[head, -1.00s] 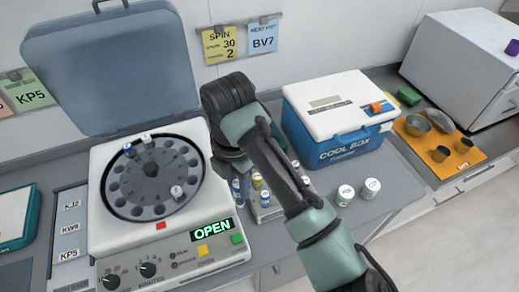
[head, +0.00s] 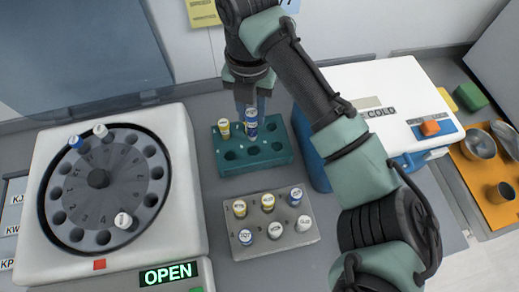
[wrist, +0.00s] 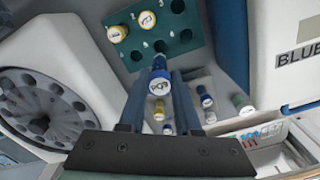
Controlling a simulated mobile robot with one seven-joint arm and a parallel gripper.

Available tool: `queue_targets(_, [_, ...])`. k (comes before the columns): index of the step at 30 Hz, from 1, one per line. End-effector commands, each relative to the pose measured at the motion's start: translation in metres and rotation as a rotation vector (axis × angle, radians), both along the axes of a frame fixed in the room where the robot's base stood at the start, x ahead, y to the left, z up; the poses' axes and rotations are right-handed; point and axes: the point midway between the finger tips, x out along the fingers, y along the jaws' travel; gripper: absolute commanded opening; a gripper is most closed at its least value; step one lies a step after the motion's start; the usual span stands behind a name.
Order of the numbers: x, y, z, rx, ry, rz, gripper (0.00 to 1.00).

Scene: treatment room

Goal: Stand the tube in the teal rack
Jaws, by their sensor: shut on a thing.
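My gripper (head: 250,102) points down over the back of the teal rack (head: 268,163). It is shut on a tube with a pale, blue-ringed cap, seen between the fingers in the wrist view (wrist: 160,83). In the head view a blue-sided tube (head: 251,124) shows just below the fingers, overlapping the rack's back row; I cannot tell whether it touches the rack. A yellow-capped tube (head: 224,128) stands in the rack's back left hole. The wrist view shows two yellow-ringed caps in the rack's back row (wrist: 147,21). The front row holes are empty.
A grey rack (head: 255,247) with several capped tubes stands nearer me. An open centrifuge (head: 185,200) with a few tubes in its rotor is at left. The white and blue cool box (head: 375,75) is close at right, partly behind my arm. An orange tray (head: 476,185) lies farther right.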

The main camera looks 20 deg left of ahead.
Motion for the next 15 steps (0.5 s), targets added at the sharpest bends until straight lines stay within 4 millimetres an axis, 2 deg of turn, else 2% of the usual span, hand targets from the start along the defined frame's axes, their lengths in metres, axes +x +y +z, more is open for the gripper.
queue_targets(5, [0.000,-0.001,-0.022,0.000,0.003,-0.004,0.00])
queue_targets(10, [-0.001,-0.001,-0.053,-0.001,0.003,-0.002,0.00])
queue_targets(15, [0.000,0.000,-0.070,-0.001,0.001,-0.003,0.00])
